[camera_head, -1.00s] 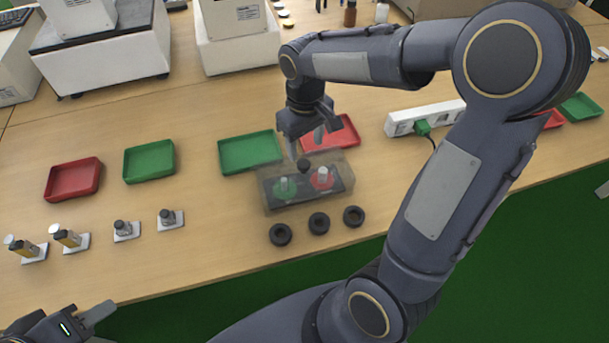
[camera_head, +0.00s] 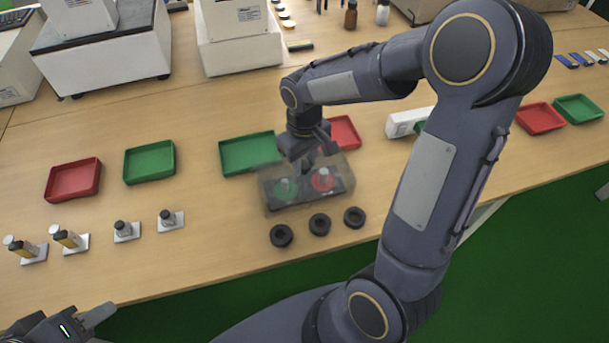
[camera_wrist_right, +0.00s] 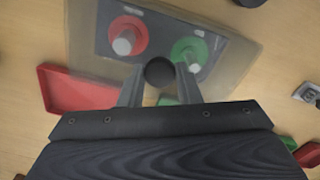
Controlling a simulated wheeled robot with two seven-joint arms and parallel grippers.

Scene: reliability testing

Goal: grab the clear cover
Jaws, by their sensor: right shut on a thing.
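The clear cover (camera_head: 308,202) is a see-through box with a dark round knob (camera_wrist_right: 159,71) on top. It stands over a dark panel with a green disc (camera_head: 285,189) and a red disc (camera_head: 323,179), each with a pale post. My right gripper (camera_head: 306,163) is over the cover's top. In the right wrist view its two fingers (camera_wrist_right: 159,80) are shut on the knob, one on each side. The cover appears to rest over the panel. My left gripper (camera_head: 92,315) is at the lower left corner, mostly cut off, away from the cover.
Three black rings (camera_head: 319,224) lie just in front of the cover. A green tray (camera_head: 250,153) and a red tray (camera_head: 345,132) stand behind it. A white power strip (camera_head: 408,121) is at right, partly behind my arm. Small posts on white bases (camera_head: 126,231) stand at left.

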